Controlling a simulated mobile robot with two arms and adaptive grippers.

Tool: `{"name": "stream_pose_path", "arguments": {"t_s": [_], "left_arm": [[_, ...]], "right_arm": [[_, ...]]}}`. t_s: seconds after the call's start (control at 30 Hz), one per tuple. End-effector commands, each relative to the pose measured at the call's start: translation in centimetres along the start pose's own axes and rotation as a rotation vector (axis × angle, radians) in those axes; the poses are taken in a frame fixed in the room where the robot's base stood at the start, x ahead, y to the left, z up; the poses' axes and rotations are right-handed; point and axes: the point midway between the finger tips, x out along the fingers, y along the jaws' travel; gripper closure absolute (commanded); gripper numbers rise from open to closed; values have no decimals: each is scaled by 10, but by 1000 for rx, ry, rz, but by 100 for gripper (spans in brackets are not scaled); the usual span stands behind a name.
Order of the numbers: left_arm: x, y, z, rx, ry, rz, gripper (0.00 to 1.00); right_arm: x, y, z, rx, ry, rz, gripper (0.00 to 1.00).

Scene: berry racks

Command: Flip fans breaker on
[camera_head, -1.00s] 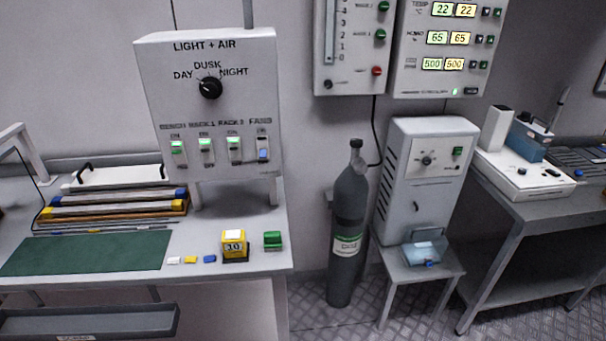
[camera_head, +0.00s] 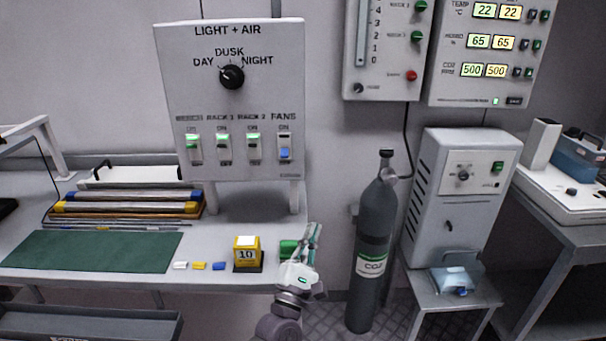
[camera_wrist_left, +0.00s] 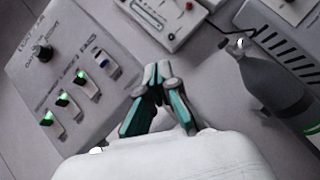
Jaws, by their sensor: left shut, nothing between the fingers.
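The fans breaker (camera_head: 284,148) is the rightmost switch on the grey LIGHT + AIR panel (camera_head: 178,60). The other breakers, bench (camera_head: 193,146), rack 1 (camera_head: 223,147) and rack 2 (camera_head: 253,146), show green light at the top. The fans breaker also shows in the left wrist view (camera_wrist_left: 103,64). My left gripper (camera_head: 314,232) is shut and empty, below and right of the panel, apart from it. In the left wrist view its fingertips (camera_wrist_left: 158,72) meet. My right gripper is not in view.
A dark gas cylinder (camera_head: 373,235) stands right of the bench, close to my left gripper. The space before the panel is clear.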

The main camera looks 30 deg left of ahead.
Motion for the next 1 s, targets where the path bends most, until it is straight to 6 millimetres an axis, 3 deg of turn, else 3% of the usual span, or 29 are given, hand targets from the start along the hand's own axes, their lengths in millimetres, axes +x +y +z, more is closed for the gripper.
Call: {"name": "stream_pose_path", "arguments": {"t_s": [0.1, 0.3, 0.77, 1.0], "left_arm": [[13, 37, -4, -217, -29, 182, 100], [16, 70, -16, -393, -58, 352, 100], [18, 76, -19, -420, -64, 380, 100], [49, 89, -17, -418, -66, 380, 100]], "right_arm": [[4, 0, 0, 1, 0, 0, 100], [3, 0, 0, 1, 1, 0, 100], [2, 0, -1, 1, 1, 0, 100], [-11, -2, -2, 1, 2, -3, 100]]}}
